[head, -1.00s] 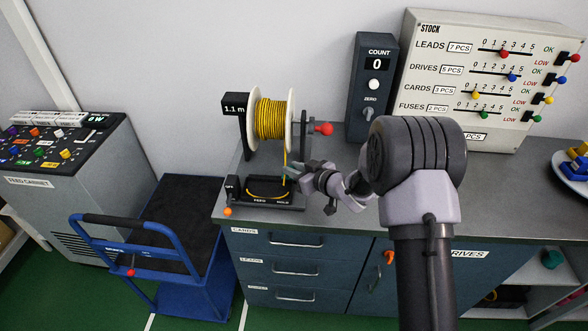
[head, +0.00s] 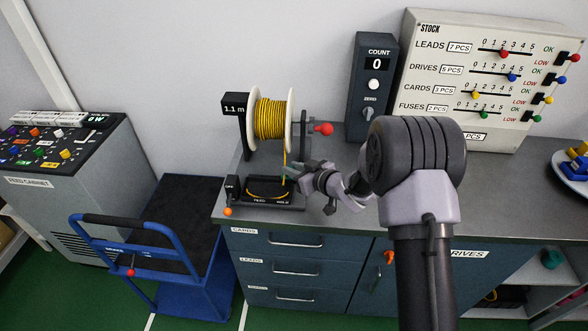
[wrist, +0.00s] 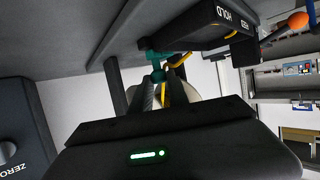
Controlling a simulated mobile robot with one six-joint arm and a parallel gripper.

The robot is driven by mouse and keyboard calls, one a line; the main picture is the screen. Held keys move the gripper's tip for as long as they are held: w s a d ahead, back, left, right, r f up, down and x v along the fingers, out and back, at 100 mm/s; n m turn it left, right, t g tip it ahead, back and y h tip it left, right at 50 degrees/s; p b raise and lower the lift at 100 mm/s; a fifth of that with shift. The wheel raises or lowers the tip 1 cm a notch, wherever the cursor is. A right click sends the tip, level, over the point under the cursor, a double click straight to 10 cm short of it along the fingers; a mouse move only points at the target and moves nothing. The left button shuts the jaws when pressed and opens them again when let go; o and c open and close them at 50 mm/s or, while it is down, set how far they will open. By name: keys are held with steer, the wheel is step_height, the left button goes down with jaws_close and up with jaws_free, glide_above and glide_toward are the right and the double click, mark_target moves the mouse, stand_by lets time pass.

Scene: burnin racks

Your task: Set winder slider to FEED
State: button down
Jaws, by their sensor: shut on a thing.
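The winder stands on the bench, with a spool of yellow wire (head: 271,120) above a dark base (head: 266,205) lettered FEED and HOLD. Its HOLD lettering also shows in the wrist view, on the winder base (wrist: 205,28). My gripper (head: 294,172) is at the right end of that base, beside the hanging wire. In the wrist view my gripper (wrist: 161,80) is shut on a small teal part (wrist: 157,73), which looks like the slider knob. It appears to be at the HOLD end. Yellow wire passes close to the fingers.
A red crank knob (head: 323,128) sticks out right of the spool. A COUNT box (head: 372,88) and a STOCK board (head: 490,80) stand behind. A blue cart (head: 150,240) and feed cabinet (head: 50,190) are at left. The bench right of my arm is mostly clear.

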mark_target(270, 178)
steer(key=a+b, duration=0.1)
steer(key=a, duration=0.5)
steer(key=shift+w+a+f+b, duration=0.1)
steer(key=shift+a+b, duration=0.2)
steer(key=shift+b, duration=0.05)
steer(key=shift+a, duration=0.3)
steer(key=c, duration=1.7)
jaws_free()
steer(key=o, duration=0.4)
steer(key=shift+a, duration=0.2)
steer(key=shift+d, duration=0.15)
